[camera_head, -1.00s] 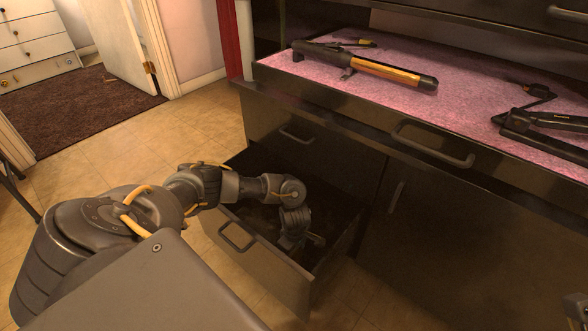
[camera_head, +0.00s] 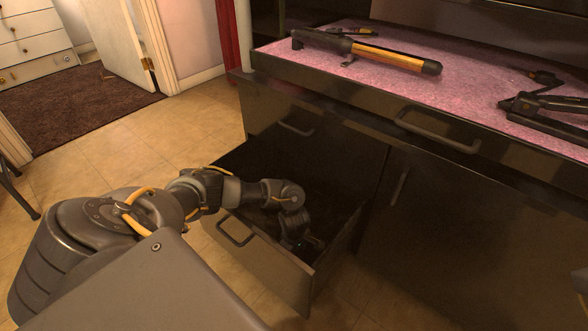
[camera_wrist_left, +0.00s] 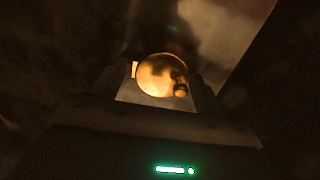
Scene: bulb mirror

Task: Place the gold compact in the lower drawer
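The gold compact (camera_wrist_left: 160,75) shows as a round, shiny gold disc in the left wrist view. It sits between the fingers of my left gripper (camera_wrist_left: 163,82), which look closed against its sides. In the head view my left gripper (camera_head: 300,238) points down inside the open lower drawer (camera_head: 262,262), below its rim and near the front right side. The compact is hidden in the head view. The drawer's inside is dark, and its floor is hard to make out. My right gripper is not clearly seen.
Above the drawer is a dark cabinet with a pink countertop (camera_head: 470,95). A black and gold styling tool (camera_head: 385,56) and another black tool (camera_head: 550,115) lie on it. A closed drawer front (camera_head: 275,115) sits above the open drawer.

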